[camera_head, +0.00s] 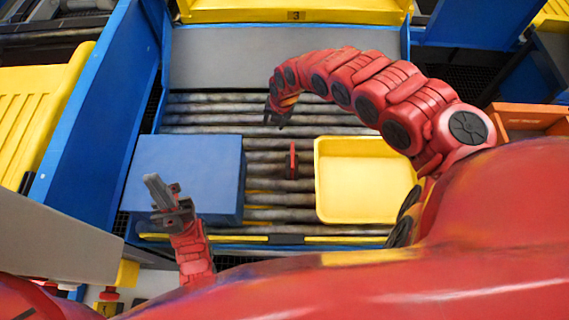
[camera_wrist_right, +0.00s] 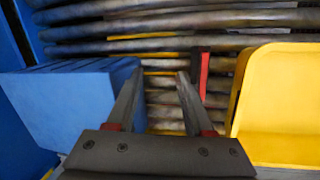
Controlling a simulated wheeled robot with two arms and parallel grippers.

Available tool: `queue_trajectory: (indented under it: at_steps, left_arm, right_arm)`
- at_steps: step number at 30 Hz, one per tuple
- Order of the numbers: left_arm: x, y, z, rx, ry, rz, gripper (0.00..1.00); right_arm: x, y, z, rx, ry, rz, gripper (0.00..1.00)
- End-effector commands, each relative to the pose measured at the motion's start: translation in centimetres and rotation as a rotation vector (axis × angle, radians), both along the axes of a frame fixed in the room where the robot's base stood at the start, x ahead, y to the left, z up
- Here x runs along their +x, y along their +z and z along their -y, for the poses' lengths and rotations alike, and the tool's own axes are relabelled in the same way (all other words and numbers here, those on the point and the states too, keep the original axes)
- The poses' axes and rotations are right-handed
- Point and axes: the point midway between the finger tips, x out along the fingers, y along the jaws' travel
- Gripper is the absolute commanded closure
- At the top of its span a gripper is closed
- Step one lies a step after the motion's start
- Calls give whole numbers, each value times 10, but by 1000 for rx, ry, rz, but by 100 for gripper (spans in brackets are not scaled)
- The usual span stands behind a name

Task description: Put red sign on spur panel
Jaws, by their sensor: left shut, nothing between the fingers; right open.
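A small, thin red piece, likely the red sign (camera_head: 292,160), stands on the rollers between a blue box and a yellow tray. It also shows in the right wrist view (camera_wrist_right: 204,74), just right of the right finger, with a dark face beside it. My right gripper (camera_head: 275,115) is open and empty above the rollers, beyond the sign in the head view; its fingers show in the wrist view (camera_wrist_right: 156,82). My left gripper (camera_head: 158,192) is shut and empty in front of the blue box. I cannot tell which surface is the spur panel.
The blue box (camera_head: 188,165) stands on the left of the roller conveyor (camera_head: 270,104). The yellow tray (camera_head: 365,207) lies on the right, empty where visible. A grey plate (camera_head: 285,60) spans the back, and a blue wall (camera_head: 95,120) borders the left. An orange crate (camera_head: 528,117) is at right.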

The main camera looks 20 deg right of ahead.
Motion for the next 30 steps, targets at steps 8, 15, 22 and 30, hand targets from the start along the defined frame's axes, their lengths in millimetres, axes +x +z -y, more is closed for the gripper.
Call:
queue_trajectory:
  at_steps: [8, 15, 22, 30]
  left_arm:
    - [0, -10, 0, 0, 0, 0, 100]
    - [0, -58, 0, 0, 0, 0, 100]
    - [0, -76, 0, 0, 0, 0, 100]
    - [0, -74, 0, 0, 0, 0, 100]
  right_arm:
    - [-61, -21, 65, -168, 153, -176, 48]
    - [-59, -80, 62, -161, 151, -169, 48]
    - [-59, -115, 60, -163, 154, -170, 48]
    - [-58, -132, 61, -165, 151, -168, 48]
